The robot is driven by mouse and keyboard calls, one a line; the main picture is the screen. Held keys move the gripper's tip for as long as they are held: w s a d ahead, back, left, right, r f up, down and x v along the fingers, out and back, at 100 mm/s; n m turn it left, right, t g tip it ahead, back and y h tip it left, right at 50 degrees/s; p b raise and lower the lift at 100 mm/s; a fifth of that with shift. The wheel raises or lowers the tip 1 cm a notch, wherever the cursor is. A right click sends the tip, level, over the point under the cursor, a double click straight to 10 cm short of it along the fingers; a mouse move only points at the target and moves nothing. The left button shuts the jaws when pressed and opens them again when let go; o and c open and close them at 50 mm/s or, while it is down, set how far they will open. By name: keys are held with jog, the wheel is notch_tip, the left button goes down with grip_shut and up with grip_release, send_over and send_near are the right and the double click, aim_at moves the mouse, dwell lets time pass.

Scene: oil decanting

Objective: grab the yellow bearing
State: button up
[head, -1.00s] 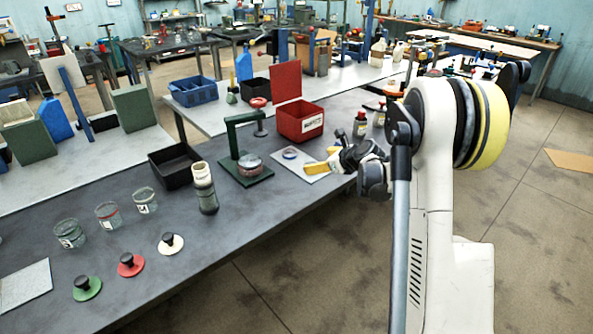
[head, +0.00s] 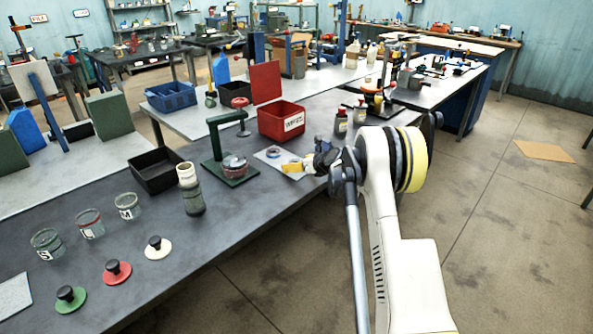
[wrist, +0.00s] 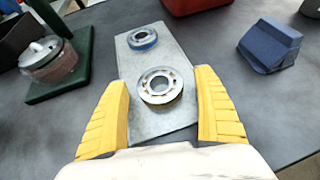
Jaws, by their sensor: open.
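A bearing with a dull yellowish side (wrist: 160,88) lies flat on a grey plate (wrist: 178,119) in the wrist view. A blue-sided bearing (wrist: 142,39) lies farther up the same plate; it also shows in the head view (head: 273,153). My gripper (wrist: 162,80) is open, with one yellow finger on each side of the nearer bearing. Gaps show between the fingers and the bearing, and nothing is held. In the head view my gripper (head: 294,168) is low over the plate's right end and hides the nearer bearing.
A green press stand (head: 229,172) stands left of the plate. A red bin (head: 281,122) is behind it. Bottles (head: 341,124) stand farther right. The table's front edge is close to my gripper.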

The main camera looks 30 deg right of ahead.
jog(key=shift+w+a+f, duration=0.1)
jog(key=shift+w, duration=0.2)
jog(key=c, duration=1.4)
jog(key=shift+c, duration=0.2)
